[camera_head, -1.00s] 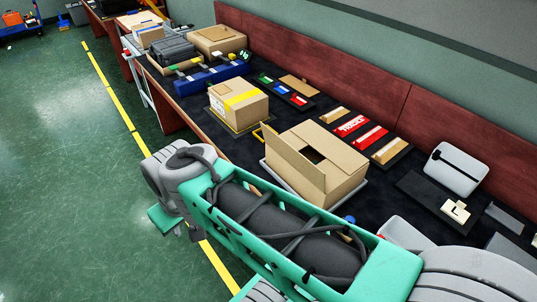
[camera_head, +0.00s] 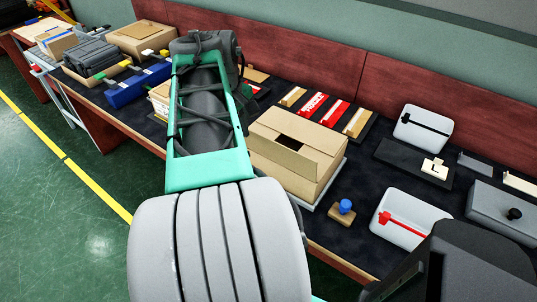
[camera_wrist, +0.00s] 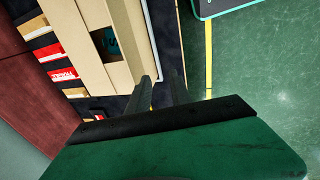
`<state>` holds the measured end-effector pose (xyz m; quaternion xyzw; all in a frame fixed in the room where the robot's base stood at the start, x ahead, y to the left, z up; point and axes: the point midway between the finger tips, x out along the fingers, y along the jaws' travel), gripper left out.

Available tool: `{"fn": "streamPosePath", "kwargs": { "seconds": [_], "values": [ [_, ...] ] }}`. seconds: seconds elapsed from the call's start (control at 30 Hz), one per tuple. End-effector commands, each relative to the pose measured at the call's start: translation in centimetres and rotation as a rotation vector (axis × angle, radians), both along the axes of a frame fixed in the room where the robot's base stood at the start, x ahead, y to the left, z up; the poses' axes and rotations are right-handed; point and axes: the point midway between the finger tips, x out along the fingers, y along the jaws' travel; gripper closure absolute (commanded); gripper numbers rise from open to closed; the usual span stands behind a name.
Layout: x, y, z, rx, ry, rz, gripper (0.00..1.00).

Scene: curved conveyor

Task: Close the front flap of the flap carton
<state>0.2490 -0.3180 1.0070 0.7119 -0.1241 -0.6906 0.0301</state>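The flap carton (camera_head: 312,188) is an open-topped brown box on a pale base near the table's front edge. In the head view its front flap (camera_head: 278,153) leans along the near side, below a dark gap (camera_head: 288,139) in the top; its exact angle is hard to judge. The wrist view shows the carton from above, with the front flap (camera_wrist: 132,45) beside the dark gap and something teal inside. My gripper (camera_wrist: 161,84) shows two separated fingers with nothing between them, close to the carton's end. Whether they touch it is unclear. My arm hides the gripper in the head view.
Red and tan boxes (camera_head: 334,112) lie behind the carton. A blue holder (camera_head: 140,86) and a grey case (camera_head: 90,60) are at left.

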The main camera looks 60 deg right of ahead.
Motion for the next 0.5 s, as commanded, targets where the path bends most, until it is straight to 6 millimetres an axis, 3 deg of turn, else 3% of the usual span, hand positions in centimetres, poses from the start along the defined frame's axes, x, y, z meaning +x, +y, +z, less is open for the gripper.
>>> {"fn": "streamPosePath", "kwargs": {
  "seconds": [0.03, 0.17, 0.27, 0.5],
  "values": [
    [-2.3, -1.9, -0.4, 0.005, 0.017, -0.026, 0.75],
    [-5.3, -3.9, 0.0, 0.015, 0.041, -0.035, 0.75],
    [-5.8, -4.3, -0.5, 0.018, 0.046, -0.033, 0.75],
    [-5.9, -5.1, -4.9, 0.017, 0.046, -0.030, 0.75]
  ]
}}
